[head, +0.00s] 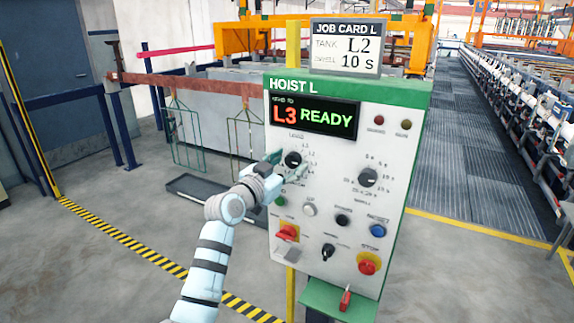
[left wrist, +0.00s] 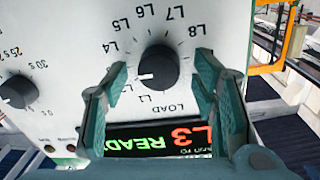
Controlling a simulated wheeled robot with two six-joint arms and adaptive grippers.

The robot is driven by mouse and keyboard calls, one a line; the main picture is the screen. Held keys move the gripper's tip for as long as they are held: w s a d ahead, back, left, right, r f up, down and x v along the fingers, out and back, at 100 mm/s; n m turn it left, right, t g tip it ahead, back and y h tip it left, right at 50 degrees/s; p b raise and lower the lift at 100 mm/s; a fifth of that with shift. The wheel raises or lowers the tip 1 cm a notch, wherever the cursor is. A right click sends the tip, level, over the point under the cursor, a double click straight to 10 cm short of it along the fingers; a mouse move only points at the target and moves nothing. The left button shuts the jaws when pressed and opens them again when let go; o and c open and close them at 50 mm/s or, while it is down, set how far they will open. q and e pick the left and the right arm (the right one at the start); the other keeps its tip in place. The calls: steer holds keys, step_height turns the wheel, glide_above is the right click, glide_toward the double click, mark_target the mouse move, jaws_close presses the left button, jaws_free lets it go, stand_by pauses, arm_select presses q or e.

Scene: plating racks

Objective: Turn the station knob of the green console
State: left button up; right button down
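The console with the green top edge (head: 345,88) reads HOIST L, and its display (head: 314,116) reads L3 READY. The station knob (head: 293,159) is black and round, with labels from LOAD to L8 around it. In the left wrist view, which is upside down, the knob (left wrist: 160,66) has a white pointer mark towards the L2/L3 side; the L3 label is hidden by a finger. My left gripper (head: 286,167) is open, its fingers (left wrist: 162,80) on either side of the knob with visible gaps. The job card (head: 345,47) reads TANK L2, 10 s. My right gripper is not visible.
A second knob (head: 368,177) with seconds marks sits to the right on the panel. Lower down are a blue button (head: 377,230), a red stop button (head: 368,264) and a red switch (head: 288,232). Wire racks (head: 185,135) hang behind on the left.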

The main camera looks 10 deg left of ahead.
arm_select(q)
steer(key=c, duration=1.1)
steer(key=shift+n, duration=0.3)
steer(key=n+p, duration=0.1)
steer(key=n, duration=0.2)
steer(key=shift+n+p, duration=0.3)
steer(key=shift+p, duration=0.1)
steer(key=n+p, duration=0.2)
steer(key=n, duration=0.2)
steer(key=shift+n, duration=0.3)
steer(key=n+p, duration=0.1)
steer(key=n, duration=0.2)
steer(key=n+p, duration=0.1)
steer(key=n, duration=0.1)
steer(key=shift+d+n+t+y, duration=0.1)
steer(key=shift+n+t+y, duration=0.2)
steer(key=shift+n+t, duration=0.1)
steer(key=shift+n+p, duration=1.1)
steer(key=shift+n, duration=0.9)
steer(key=shift+f, duration=0.1)
